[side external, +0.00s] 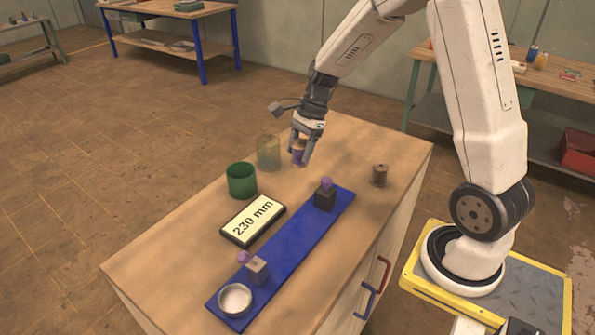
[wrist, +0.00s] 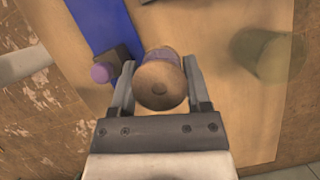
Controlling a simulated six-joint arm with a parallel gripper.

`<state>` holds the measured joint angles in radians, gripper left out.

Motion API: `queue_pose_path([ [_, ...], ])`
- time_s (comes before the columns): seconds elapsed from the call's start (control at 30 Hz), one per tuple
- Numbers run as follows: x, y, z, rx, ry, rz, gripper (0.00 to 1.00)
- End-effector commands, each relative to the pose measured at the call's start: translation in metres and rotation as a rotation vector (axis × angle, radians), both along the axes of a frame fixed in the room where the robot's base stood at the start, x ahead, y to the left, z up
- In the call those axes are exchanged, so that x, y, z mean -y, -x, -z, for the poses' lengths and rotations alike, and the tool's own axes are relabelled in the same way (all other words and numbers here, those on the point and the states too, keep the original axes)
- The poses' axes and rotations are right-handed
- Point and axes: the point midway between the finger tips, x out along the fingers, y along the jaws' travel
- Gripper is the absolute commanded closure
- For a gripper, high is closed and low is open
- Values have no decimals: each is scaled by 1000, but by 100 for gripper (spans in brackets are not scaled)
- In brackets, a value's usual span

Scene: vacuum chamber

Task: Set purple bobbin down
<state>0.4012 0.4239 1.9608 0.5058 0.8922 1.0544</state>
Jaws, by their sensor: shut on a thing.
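The purple bobbin (side external: 299,156) is between the fingers of my gripper (side external: 302,158), over the far part of the wooden worktop (side external: 180,245). In the wrist view the bobbin (wrist: 161,82) shows a round wooden end with a purple band behind it. My gripper (wrist: 159,85) is shut on it, one finger on each side. The bobbin seems to be held above the worktop, but the height of the gap is hard to tell. A brown bobbin (side external: 379,175) stands upright at the right of the worktop.
A clear cup (side external: 268,152) and a green cup (side external: 241,181) stand left of my gripper. A blue strip (side external: 297,248) carries two blocks with purple knobs and a round dish (side external: 235,299). A 230 mm sign (side external: 253,221) lies beside it. Bare worktop lies between strip and brown bobbin.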

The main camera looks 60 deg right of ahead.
Motion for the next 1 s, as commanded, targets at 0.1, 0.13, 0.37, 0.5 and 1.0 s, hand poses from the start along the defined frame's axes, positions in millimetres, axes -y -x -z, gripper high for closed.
queue_pose_path([
  [0.1,-10,-2,-2,1,0,-75,100],
  [0.13,-14,-3,-2,1,0,-104,100],
  [0.37,-55,-5,-9,0,0,-438,100],
  [0.5,-87,-5,-16,1,0,-708,100],
  [1.0,-189,15,-41,0,1,-1655,100],
])
